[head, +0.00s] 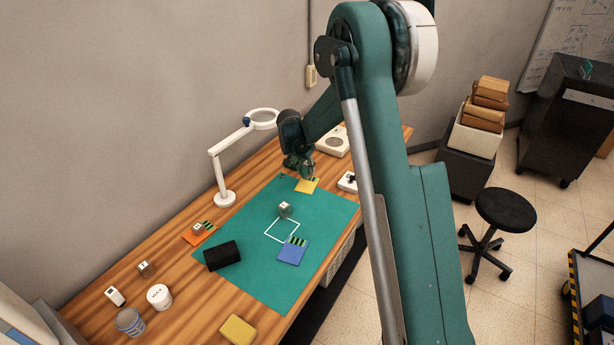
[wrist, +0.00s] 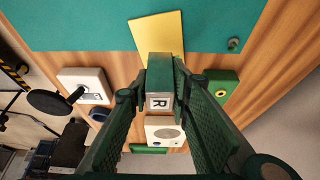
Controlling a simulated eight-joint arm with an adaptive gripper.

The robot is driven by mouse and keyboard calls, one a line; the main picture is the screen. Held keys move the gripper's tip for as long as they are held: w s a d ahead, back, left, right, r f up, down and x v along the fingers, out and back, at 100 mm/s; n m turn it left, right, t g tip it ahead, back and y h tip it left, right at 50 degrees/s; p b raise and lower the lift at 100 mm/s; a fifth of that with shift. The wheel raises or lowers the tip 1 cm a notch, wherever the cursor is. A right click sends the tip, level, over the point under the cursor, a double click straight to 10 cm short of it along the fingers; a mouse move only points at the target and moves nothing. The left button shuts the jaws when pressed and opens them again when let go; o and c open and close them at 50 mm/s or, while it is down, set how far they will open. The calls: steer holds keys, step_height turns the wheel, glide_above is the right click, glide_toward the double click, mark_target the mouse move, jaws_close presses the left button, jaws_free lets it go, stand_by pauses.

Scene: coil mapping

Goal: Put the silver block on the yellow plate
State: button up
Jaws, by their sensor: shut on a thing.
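I cannot tell whether the block touches the plate.
The green mat (head: 248,228) holds another small block (head: 285,209), a black box (head: 222,255) and a blue plate (head: 292,252). An orange plate (head: 195,239) with a block is at its left edge. A white magnifier lamp (head: 224,199) stands behind. A white device (head: 333,142) sits beyond my gripper.

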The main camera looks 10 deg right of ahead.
mark_target(307, 175)
steer(key=shift+f, duration=0.1)
steer(key=shift+f, duration=1.75)
steer(key=shift+f, duration=0.15)
steer(key=o, duration=1)
steer(key=v, duration=1.2)
steer(key=shift+r, duration=0.2)
